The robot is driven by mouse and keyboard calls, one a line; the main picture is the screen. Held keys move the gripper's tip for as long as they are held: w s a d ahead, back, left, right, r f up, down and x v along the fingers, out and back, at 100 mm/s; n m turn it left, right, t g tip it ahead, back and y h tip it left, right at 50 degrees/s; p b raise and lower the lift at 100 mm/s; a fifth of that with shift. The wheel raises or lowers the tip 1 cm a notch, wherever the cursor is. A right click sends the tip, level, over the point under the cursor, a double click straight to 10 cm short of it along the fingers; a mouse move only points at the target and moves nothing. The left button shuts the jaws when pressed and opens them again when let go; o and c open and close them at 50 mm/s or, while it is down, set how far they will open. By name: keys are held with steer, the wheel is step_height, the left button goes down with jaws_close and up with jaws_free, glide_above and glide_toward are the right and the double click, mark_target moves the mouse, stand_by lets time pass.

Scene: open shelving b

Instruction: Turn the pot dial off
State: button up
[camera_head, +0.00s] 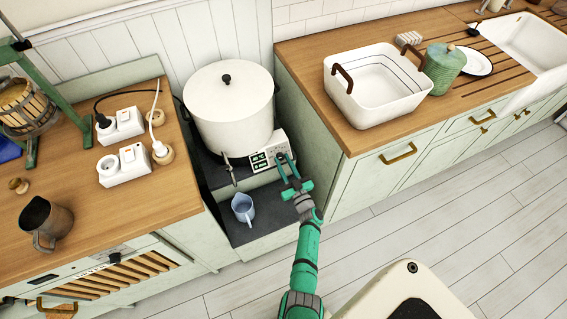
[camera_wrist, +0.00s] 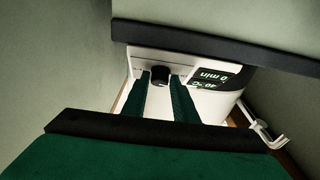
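The pot (camera_head: 228,105) is large and white with a lid and black knob, standing on a dark stepped shelf. Its white control panel (camera_head: 258,161) is low on the front right, with dark displays. In the wrist view the panel appears upside down, its display (camera_wrist: 208,78) showing "0 min" and a °C reading. The black round dial (camera_wrist: 160,75) sits beside the display. My gripper (camera_head: 287,165) is at the panel. In the wrist view its teal fingers (camera_wrist: 160,82) are apart, their tips on either side of the dial; I cannot tell whether they touch it.
A blue jug (camera_head: 243,208) stands on the lower dark step, below the pot's tap (camera_head: 230,168). Left, a wooden counter holds sockets (camera_head: 122,165) with cables and a metal jug (camera_head: 46,222). Right, a counter holds a white basin (camera_head: 374,88). The floor in front is clear.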

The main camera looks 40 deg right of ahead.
steer(key=shift+o, duration=1.4)
steer(key=v, duration=1)
steer(key=shift+s, duration=0.35)
steer(key=s+a+r, duration=0.2)
steer(key=s+a, duration=0.2)
steer(key=a, duration=0.3)
steer(key=s+a+r+n, duration=0.15)
steer(key=s+a, duration=0.25)
steer(key=a, duration=0.4)
steer(key=s+a+r+m, duration=0.1)
steer(key=s+a+r, duration=0.1)
steer(key=s+a, duration=0.35)
steer(key=s+a+r+n+g+y, duration=0.1)
steer(key=s+a+r+y, duration=0.1)
steer(key=s+a+r, duration=0.4)
steer(key=s+a+r+n+g+y, duration=0.1)
steer(key=s+a+r+g+y, duration=0.1)
steer(key=s+a+r, duration=0.4)
steer(key=a+r, duration=0.3)
steer(key=r, duration=0.3)
steer(key=shift+s+r+g, duration=0.2)
steer(key=shift+s+g, duration=0.1)
steer(key=shift+s, duration=0.1)
